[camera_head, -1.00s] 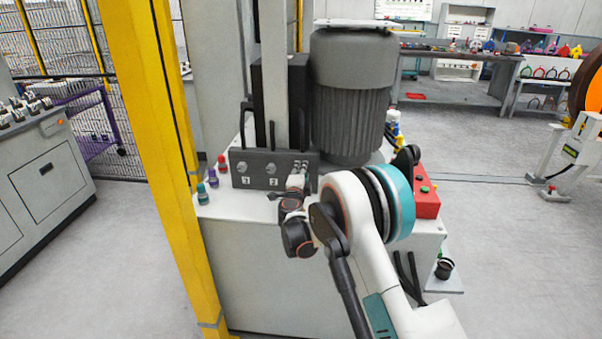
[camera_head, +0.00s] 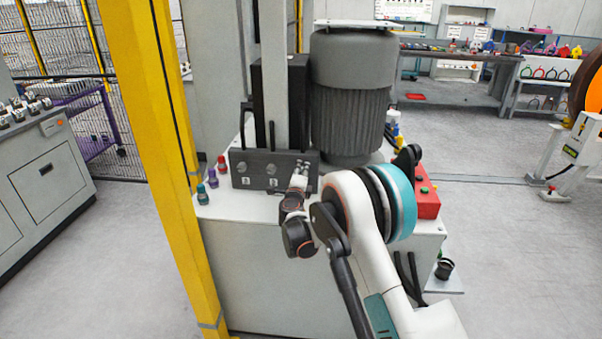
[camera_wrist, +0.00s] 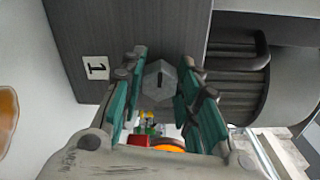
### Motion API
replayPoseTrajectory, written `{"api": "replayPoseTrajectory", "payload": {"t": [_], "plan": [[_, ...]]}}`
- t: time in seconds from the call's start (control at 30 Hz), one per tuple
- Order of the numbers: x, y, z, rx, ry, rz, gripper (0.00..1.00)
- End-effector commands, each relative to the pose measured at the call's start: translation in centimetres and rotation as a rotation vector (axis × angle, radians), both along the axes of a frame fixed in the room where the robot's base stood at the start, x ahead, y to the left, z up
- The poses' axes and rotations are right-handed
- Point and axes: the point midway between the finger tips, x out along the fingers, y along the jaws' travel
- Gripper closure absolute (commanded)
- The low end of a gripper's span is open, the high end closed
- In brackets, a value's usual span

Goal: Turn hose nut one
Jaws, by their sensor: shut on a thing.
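Hose nut one (camera_wrist: 160,82) is a grey hexagonal fitting on the dark manifold block (camera_wrist: 130,30), beside the white label marked 1 (camera_wrist: 96,68). My gripper (camera_wrist: 160,90) has its green-sided fingers on either side of the nut and is shut on it. In the head view my gripper (camera_head: 299,177) is at the right end of the manifold block (camera_head: 255,176) and hides nut one and its label. Two similar fittings, numbered 3 (camera_head: 243,169) and 2 (camera_head: 271,169), show to the left of it.
Red, purple and teal caps (camera_head: 212,178) stand on the cabinet top left of the block. A large grey motor (camera_head: 352,95) stands close behind it. A yellow post (camera_head: 160,150) rises at the left. A red control box (camera_head: 428,200) sits right of my arm.

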Motion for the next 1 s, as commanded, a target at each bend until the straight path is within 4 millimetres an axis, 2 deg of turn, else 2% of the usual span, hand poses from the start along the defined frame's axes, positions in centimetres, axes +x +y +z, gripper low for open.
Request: {"api": "replayPoseTrajectory", "payload": {"t": [0.07,0.1,0.17,0.2,0.5,0.63,0.77,1.0], "plan": [[0.0,0.0,0.0,0.000,0.000,0.000,0.94],[0.0,0.0,0.0,0.000,0.000,0.000,0.66],[0.0,0.0,0.0,0.000,0.000,0.000,0.52],[0.0,0.0,0.0,0.000,0.000,0.000,0.49],[-0.1,0.0,0.0,-0.001,0.000,0.000,0.49],[-0.8,0.1,0.0,-0.001,0.000,0.001,0.49],[-2.8,0.3,0.1,-0.001,0.001,0.002,0.49],[-7.8,0.5,0.2,-0.001,0.001,0.002,0.49]]}}
